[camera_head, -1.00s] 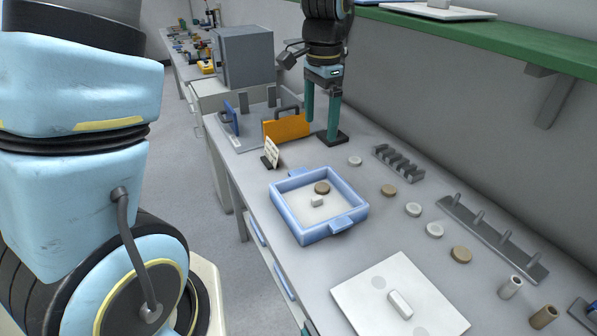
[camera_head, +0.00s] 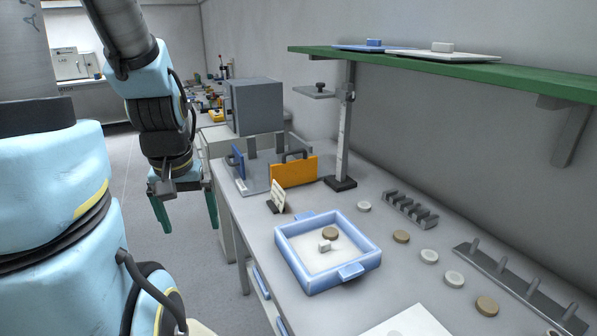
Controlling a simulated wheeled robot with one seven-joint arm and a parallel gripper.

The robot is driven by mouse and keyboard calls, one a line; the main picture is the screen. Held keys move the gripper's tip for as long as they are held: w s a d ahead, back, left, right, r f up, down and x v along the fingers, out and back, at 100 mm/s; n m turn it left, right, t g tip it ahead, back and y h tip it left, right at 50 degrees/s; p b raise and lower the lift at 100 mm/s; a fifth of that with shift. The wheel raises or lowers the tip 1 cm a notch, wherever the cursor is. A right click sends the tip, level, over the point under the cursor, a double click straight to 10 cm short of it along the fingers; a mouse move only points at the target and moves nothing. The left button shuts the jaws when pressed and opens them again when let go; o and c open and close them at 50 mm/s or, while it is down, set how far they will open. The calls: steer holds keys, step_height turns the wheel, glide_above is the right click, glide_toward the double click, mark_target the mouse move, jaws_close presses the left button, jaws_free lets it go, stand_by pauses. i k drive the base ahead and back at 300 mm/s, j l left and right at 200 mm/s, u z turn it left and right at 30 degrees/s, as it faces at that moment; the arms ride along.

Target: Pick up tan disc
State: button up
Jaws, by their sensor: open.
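Three tan discs are in view. One tan disc (camera_head: 330,233) lies inside the blue-rimmed tray (camera_head: 355,270), close to a small white block (camera_head: 324,246). A second tan disc (camera_head: 401,236) lies on the bench right of the tray, and a third, larger-looking tan disc (camera_head: 487,306) lies nearer at the lower right. My gripper (camera_head: 186,214) hangs at the left, beyond the bench's left edge and over the floor in the picture. Its green fingers point down, wide apart and empty. It is well away from all the discs.
White discs (camera_head: 429,256) lie in the row with the tan ones. A peg rack (camera_head: 525,296) and slotted rack (camera_head: 410,210) stand along the right. A post stand (camera_head: 342,150), orange plate (camera_head: 293,171) and grey box (camera_head: 254,106) are behind. A green shelf (camera_head: 470,68) overhangs the bench.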

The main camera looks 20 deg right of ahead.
mark_target(401, 236)
steer(key=i+j+z, duration=0.2)
steer(key=i+z, duration=0.2)
steer(key=i+j+z, duration=0.6)
steer(key=z, duration=0.2)
